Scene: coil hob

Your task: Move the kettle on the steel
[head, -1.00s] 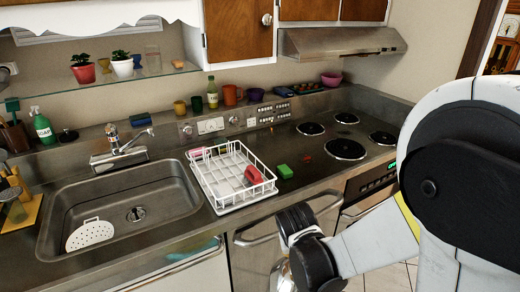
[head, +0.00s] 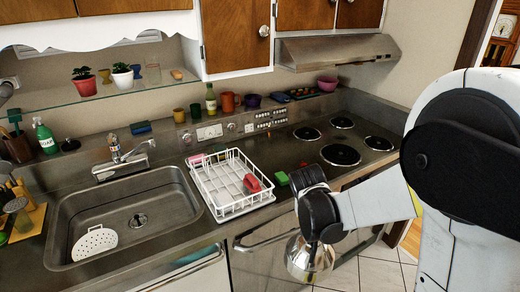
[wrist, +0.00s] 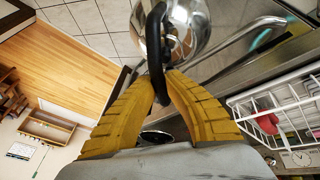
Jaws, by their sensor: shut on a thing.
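The kettle (head: 308,258) is a shiny steel pot hanging from my gripper, in front of the counter's front edge in the head view. In the wrist view the kettle (wrist: 183,25) shows at the top, with its black handle (wrist: 157,50) between the yellow fingers of my gripper (wrist: 165,80), which are shut on it. In the head view my wrist hides the handle and the fingers. The steel counter (head: 235,228) runs behind the kettle, with the sink at left and the coil hob (head: 345,140) at right.
A white dish rack (head: 225,180) with a red thing in it stands between sink (head: 125,220) and hob. A green sponge (head: 281,178) lies right of the rack. Cups and bottles line the back ledge. Bare steel shows around the burners.

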